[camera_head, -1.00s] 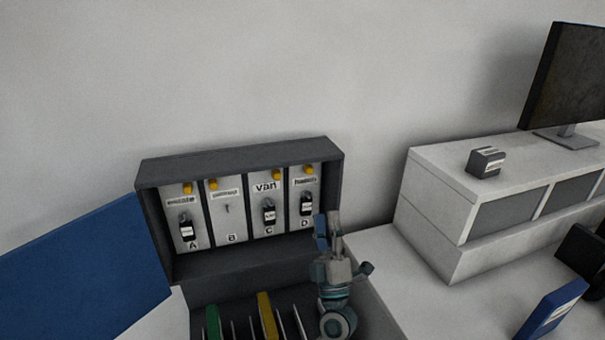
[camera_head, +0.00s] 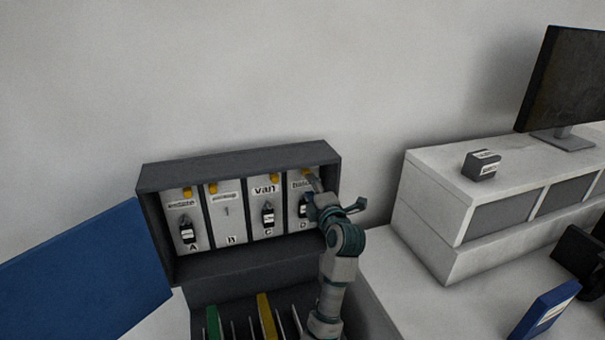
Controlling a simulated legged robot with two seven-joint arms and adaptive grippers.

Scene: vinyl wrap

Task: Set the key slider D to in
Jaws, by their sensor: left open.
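The key cabinet (camera_head: 240,160) is a dark open box against the wall with panels marked A, B, C and D. A dark key tag hangs on D, partly hidden by my gripper. My right gripper is not in view.
A blue panel (camera_head: 75,275) stands at the cabinet's left. A slotted rack below holds a green (camera_head: 214,322) and a yellow piece (camera_head: 267,316). A white shelf unit (camera_head: 435,205) with a small box (camera_head: 482,165) and a monitor (camera_head: 560,85) stands right.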

